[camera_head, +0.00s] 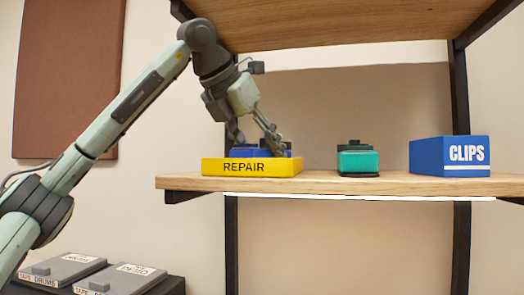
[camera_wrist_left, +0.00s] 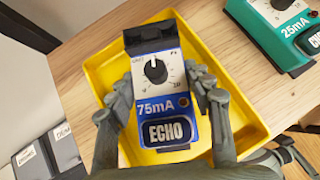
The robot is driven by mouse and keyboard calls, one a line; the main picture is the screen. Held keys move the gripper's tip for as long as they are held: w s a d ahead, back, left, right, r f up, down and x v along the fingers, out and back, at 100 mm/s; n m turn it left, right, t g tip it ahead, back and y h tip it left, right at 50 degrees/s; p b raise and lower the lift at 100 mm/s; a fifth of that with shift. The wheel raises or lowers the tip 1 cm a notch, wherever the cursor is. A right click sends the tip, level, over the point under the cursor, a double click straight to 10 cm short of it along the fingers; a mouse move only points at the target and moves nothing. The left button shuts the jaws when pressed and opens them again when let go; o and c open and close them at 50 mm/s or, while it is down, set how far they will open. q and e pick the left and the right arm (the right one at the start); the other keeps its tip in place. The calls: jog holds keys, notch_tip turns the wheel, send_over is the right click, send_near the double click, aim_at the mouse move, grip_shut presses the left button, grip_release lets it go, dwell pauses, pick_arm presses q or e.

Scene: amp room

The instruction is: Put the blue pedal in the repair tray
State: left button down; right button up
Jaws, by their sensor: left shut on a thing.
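The blue pedal (camera_wrist_left: 168,105), marked ECHO and 75mA, is between the fingers of my left gripper (camera_wrist_left: 166,95), which is shut on it. In the left wrist view it is over the yellow repair tray (camera_wrist_left: 100,75), within its rim. In the head view the tray (camera_head: 215,167) is on the shelf, with the blue pedal (camera_head: 243,152) showing above its front wall. My left gripper (camera_head: 262,142) reaches down to it from above. The front wall hides the pedal's underside, so I cannot tell if it touches the tray floor. My right gripper is not in view.
A green pedal (camera_head: 358,161) stands to the right of the tray on the wooden shelf (camera_head: 320,182). A blue CLIPS box (camera_head: 440,157) is farther right. An upper shelf (camera_head: 340,22) hangs above. Grey tape cases (camera_head: 125,279) lie low at left.

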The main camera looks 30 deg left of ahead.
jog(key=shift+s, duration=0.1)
pick_arm(q)
jog(key=c, duration=0.6)
grip_release()
jog(key=shift+c, duration=0.2)
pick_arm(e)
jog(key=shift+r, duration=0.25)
pick_arm(q)
jog(key=shift+r, duration=0.1)
jog(key=v, duration=0.2)
jog(key=shift+s+r, duration=0.2)
jog(key=shift+r, duration=0.05)
jog(key=d+v, duration=0.1)
jog(key=v, duration=0.8)
jog(key=shift+s+a, duration=0.15)
jog(key=shift+a, duration=0.4)
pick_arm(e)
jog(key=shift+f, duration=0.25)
pick_arm(q)
jog(key=shift+r, duration=0.1)
